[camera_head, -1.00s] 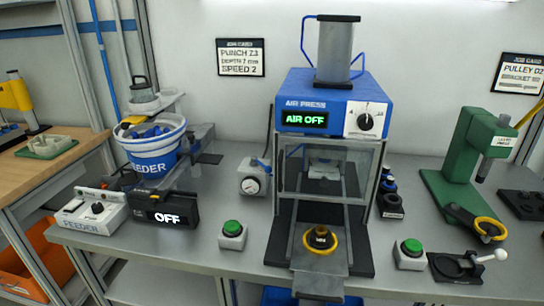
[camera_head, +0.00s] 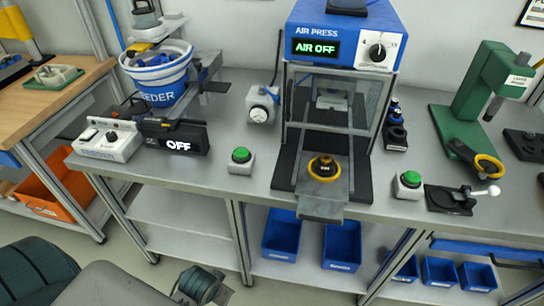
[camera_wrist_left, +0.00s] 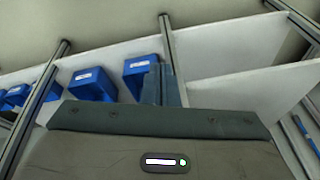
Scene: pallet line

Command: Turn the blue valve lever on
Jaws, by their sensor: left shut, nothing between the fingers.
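The blue valve lever (camera_head: 270,92) sits on top of a small grey valve unit with a round gauge (camera_head: 260,114), on the bench left of the air press. It is small, and its exact angle is hard to tell. The press (camera_head: 340,30) shows AIR OFF in green on its display (camera_head: 316,47). My left gripper (camera_wrist_left: 161,72) shows in the left wrist view with its fingers together and empty, in front of the lower shelf, apart from the lever. My left arm enters the head view at the lower left. My right gripper is not in view.
A feeder bowl (camera_head: 158,82) and its OFF display (camera_head: 178,145) stand left of the valve. A green button box (camera_head: 241,168) stands near the bench's front edge. Blue bins (camera_head: 283,240) sit on the lower shelf. The bench between feeder and valve is partly clear.

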